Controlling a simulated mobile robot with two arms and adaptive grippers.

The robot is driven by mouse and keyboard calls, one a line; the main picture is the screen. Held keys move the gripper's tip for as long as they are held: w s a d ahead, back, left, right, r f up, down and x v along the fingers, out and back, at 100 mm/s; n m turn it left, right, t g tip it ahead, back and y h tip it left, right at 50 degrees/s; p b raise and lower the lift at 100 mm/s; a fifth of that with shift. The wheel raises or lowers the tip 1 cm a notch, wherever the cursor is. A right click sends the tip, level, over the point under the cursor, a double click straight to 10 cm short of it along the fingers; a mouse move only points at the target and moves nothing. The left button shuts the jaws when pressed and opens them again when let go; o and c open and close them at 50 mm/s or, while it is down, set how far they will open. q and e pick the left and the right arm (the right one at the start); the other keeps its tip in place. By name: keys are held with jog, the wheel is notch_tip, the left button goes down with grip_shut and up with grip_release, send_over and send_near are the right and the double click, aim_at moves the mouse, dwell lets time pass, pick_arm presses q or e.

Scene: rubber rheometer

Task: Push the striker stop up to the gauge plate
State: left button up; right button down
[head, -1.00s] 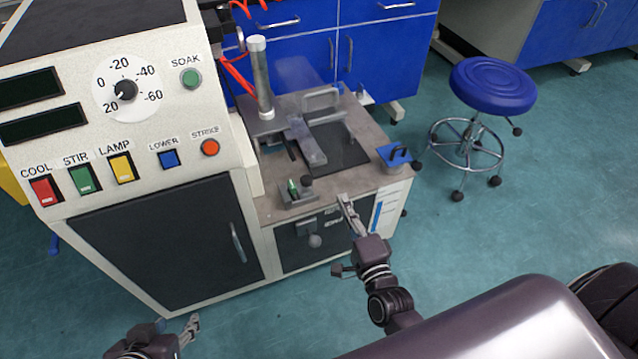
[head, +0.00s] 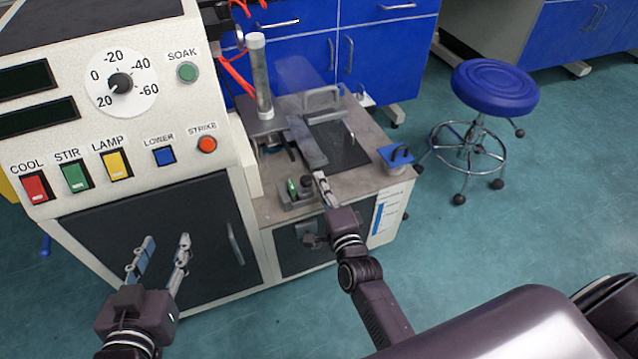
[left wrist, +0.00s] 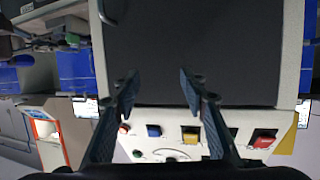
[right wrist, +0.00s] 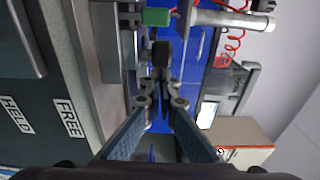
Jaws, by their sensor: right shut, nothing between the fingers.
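A small grey metal fixture (head: 297,202) sits at the front left of the bench top. It carries a green upright piece (head: 292,187) and a dark round knob (head: 306,181), which seem to be the gauge plate and the striker stop; I cannot tell for sure. In the right wrist view the dark knob (right wrist: 161,54) is just beyond the fingertips, with the green piece (right wrist: 156,17) behind it. My right gripper (head: 319,175) is shut and empty, just right of the knob; contact cannot be made out. My left gripper (head: 167,238) is open and empty before the cabinet door.
The control panel (head: 140,110) with switches stands left of the bench.

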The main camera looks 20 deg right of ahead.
jog(key=shift+a, duration=0.2)
pick_arm(q)
jog(key=shift+w+r, duration=0.15)
jog(key=shift+r, duration=0.05)
jog(key=shift+f, duration=0.1)
pick_arm(e)
jog(key=shift+a, duration=0.1)
